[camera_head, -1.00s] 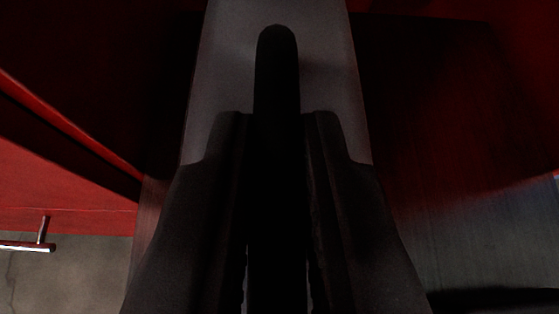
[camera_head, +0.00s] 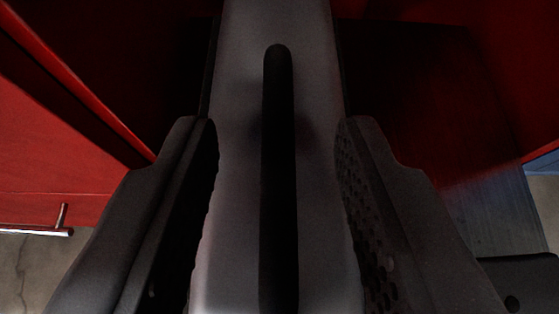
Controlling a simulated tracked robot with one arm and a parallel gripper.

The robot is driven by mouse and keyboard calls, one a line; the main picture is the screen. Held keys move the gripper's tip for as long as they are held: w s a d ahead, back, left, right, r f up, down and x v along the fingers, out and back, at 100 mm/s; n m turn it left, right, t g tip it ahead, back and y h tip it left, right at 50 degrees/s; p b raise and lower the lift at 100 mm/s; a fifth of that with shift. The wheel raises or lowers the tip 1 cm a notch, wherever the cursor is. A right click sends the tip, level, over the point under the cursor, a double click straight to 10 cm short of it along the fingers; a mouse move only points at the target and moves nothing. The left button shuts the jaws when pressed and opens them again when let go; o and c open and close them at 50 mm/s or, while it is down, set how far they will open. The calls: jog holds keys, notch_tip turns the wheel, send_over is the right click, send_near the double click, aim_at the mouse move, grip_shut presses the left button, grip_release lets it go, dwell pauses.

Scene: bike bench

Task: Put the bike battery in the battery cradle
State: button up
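The bike battery (camera_head: 238,90) is a long grey block with a black handle (camera_head: 279,170) running along its top. It fills the middle of the view. My gripper (camera_head: 278,122) is open, one finger on each side of the handle. A gap shows between each finger and the handle. The battery's lower end is cut off by the bottom of the view. I cannot make out the battery cradle; whatever is beneath the battery is hidden or too dark to tell.
Dark red walls or panels stand close on both sides. A red front with a metal bar handle (camera_head: 38,232) is at left, over a grey floor (camera_head: 28,275). A black part (camera_head: 515,280) lies at lower right on a dark surface.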

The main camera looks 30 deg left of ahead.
jog(key=p+v, duration=0.2)
jog(key=v, duration=0.7)
jog(key=shift+r, duration=0.1)
